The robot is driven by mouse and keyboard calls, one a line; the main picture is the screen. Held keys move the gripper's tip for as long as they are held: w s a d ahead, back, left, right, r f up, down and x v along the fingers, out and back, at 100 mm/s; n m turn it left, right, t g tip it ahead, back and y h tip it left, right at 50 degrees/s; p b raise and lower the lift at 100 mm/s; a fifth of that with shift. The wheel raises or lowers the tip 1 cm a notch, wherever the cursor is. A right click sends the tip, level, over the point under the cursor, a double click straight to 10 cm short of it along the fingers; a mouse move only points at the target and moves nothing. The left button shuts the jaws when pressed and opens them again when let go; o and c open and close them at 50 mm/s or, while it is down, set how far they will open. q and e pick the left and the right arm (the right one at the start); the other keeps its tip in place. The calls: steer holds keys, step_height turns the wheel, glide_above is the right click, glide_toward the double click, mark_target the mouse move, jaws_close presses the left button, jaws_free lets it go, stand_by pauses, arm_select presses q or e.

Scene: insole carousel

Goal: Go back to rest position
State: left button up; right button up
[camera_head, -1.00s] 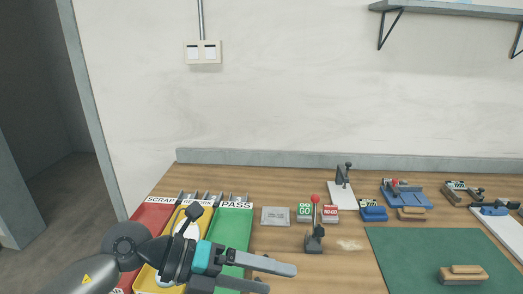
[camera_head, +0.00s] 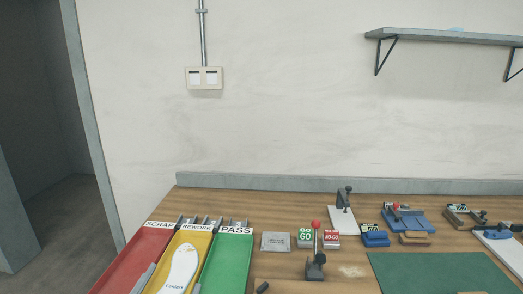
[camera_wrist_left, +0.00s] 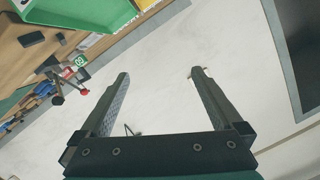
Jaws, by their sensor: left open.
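My left gripper (camera_wrist_left: 160,74) shows in the left wrist view, with its two dark fingers spread apart and nothing between them. Beyond the fingers is the pale wall, with the bench tilted at the upper left. In the head view I do not make out either gripper. A white insole (camera_head: 183,268) lies in the yellow REWORK tray (camera_head: 205,245), between the red SCRAP tray (camera_head: 135,262) and the green PASS tray (camera_head: 232,262). The green tray also shows in the left wrist view (camera_wrist_left: 75,18), apart from the fingers.
A red-knobbed lever stand (camera_head: 316,262) stands on the bench beside GO (camera_head: 305,238) and NO-GO (camera_head: 331,240) blocks. A small dark piece (camera_head: 262,287) lies near the front. A green mat (camera_head: 440,272) is at right. A shelf (camera_head: 450,37) is on the wall.

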arm_select(q)
steer(key=s+f+n+g+h, duration=0.1)
steer(key=s+f+n+g, duration=0.2)
steer(key=s+f+g, duration=1.25)
steer(key=s+f+t, duration=0.1)
steer(key=s+f, duration=0.3)
steer(key=f, duration=0.8)
steer(key=s+f+t, duration=0.1)
steer(key=s+f, duration=0.2)
steer(key=f, duration=1)
steer(key=s+a+f+g+b, duration=0.1)
steer(key=s+a+f, duration=0.1)
steer(key=s+f, duration=1.1)
steer(key=s, duration=0.2)
steer(key=shift+s+a+f, duration=0.25)
steer(key=shift+s, duration=0.05)
steer(key=shift+c, duration=0.3)
